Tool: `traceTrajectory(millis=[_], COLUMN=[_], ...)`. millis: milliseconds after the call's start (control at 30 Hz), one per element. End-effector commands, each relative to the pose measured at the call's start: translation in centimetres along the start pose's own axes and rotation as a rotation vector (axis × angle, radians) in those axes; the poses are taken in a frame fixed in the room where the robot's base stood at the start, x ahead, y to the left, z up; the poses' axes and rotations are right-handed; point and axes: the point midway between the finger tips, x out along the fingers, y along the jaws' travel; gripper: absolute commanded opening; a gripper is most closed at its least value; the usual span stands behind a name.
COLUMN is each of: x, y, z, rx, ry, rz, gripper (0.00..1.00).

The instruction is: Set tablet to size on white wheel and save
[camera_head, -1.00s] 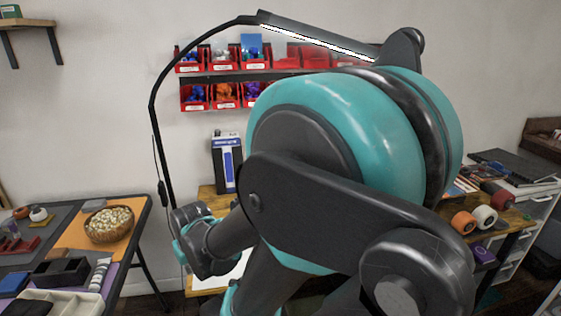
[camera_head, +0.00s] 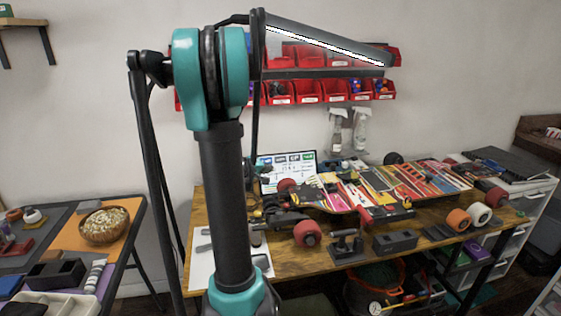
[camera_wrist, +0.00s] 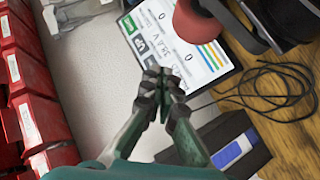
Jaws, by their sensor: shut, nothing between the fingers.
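The tablet (camera_head: 302,159) stands at the back of the wooden workbench, leaning up, with its lit screen facing forward. In the head view my arm hides most of the gripper. The white wheel (camera_head: 480,213) stands between an orange and a red wheel at the bench's right.
A skateboard deck (camera_head: 370,190) with a red wheel (camera_head: 306,233) lies in front of the tablet. Red bins (camera_head: 308,92) and spray bottles (camera_head: 360,128) hang on the wall. A black cable (camera_wrist: 275,90) and a dark box (camera_wrist: 230,150) lie close by in the wrist view.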

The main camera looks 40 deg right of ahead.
Motion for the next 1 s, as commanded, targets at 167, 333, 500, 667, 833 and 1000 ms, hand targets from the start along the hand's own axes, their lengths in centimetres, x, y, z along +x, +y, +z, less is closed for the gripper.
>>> traceTrajectory(millis=[167,333,500,667,833,1000], x=[4.9,6.3,6.4,6.4,7.0,8.5], y=[4.1,5.4,5.4,5.4,5.0,4.2], z=[0.3,0.5,0.5,0.5,0.1,-0.8], rx=[-0.067,-0.096,-0.098,-0.098,-0.098,-0.097], ry=[-0.006,-0.006,-0.006,-0.006,-0.006,-0.006], rz=[0.139,0.185,0.187,0.187,0.186,0.186], gripper=[0.00,0.00,0.00,0.00,0.00,0.00])
